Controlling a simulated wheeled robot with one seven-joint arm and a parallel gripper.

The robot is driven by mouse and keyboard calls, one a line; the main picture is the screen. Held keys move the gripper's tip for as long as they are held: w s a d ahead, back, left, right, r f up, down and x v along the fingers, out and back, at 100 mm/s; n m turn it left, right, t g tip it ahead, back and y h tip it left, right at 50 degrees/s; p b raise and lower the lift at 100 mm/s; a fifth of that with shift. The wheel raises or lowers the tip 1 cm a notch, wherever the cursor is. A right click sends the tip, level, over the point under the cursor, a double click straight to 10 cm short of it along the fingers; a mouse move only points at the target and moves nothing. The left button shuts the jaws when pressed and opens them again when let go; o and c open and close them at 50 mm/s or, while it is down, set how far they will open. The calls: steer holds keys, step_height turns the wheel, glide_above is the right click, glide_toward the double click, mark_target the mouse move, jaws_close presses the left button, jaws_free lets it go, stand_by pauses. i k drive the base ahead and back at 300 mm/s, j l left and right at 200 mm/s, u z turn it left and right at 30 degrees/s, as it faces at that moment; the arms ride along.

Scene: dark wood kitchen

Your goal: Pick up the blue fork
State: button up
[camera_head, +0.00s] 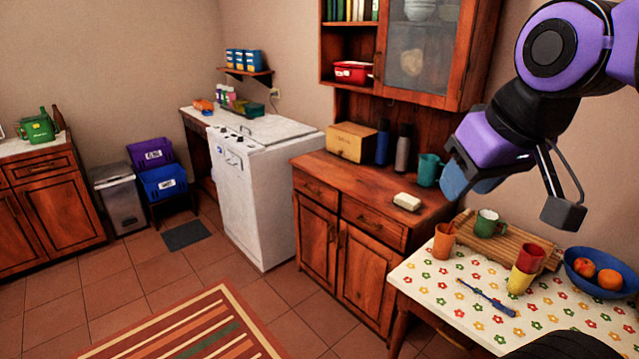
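The blue fork (487,297) lies flat on the white flowered tablecloth (437,287), near the left part of the table. It runs slantwise from upper left to lower right. My gripper (462,182) is up in the air, above and behind the fork in the picture, in front of the cabinet. It is well apart from the fork.
An orange cup (443,241), a green mug (487,223), a red cup (530,256) above a yellow cup (519,281), and a blue bowl (590,264) with fruit stand around the fork. A wooden board (510,243) lies behind.

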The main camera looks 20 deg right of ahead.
mark_target(498, 306)
steer(key=z, duration=1.35)
